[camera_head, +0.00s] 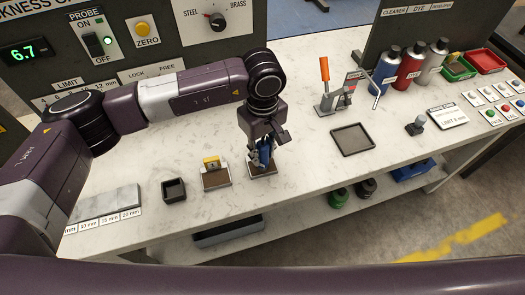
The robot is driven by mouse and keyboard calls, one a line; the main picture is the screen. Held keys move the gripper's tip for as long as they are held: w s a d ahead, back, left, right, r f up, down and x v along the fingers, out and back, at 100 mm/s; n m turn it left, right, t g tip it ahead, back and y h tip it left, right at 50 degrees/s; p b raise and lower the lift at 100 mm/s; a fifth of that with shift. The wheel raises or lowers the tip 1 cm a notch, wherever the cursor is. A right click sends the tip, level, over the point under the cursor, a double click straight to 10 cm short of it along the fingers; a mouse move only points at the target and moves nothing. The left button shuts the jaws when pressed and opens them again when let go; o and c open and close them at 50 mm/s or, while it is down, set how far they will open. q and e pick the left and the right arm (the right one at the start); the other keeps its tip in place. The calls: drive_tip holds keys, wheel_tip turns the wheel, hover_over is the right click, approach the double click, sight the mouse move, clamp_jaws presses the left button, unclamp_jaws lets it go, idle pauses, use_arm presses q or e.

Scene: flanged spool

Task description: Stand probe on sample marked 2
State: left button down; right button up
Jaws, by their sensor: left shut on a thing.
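My left gripper (264,148) points down over the bench and is shut on a small blue thing (264,154), likely the probe. The fingers hide much of it. It is right over a small brown-edged sample plate (257,174), and I cannot tell whether it touches the plate. The number on this plate is too small or covered to read. To its left lies another brown sample plate (216,181) with a yellow-topped block (211,162) at its back edge. My right gripper is not in view.
A small black square holder (173,190) and a grey step block (106,203) stand to the left. An empty dark tray (352,140), an orange-handled clamp (325,72) and bottles (411,65) are to the right. A control panel with a 6.7 display (25,51) stands behind.

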sight(262, 144)
use_arm(q)
drive_tip(key=shift+s+f+b, duration=0.1)
drive_tip(key=shift+f+b, duration=0.05)
drive_tip(key=shift+b, duration=0.2)
idle(1.1)
drive_tip(key=shift+r, duration=0.8)
drive_tip(key=shift+r+p, duration=0.9)
drive_tip(key=shift+r, duration=1.9)
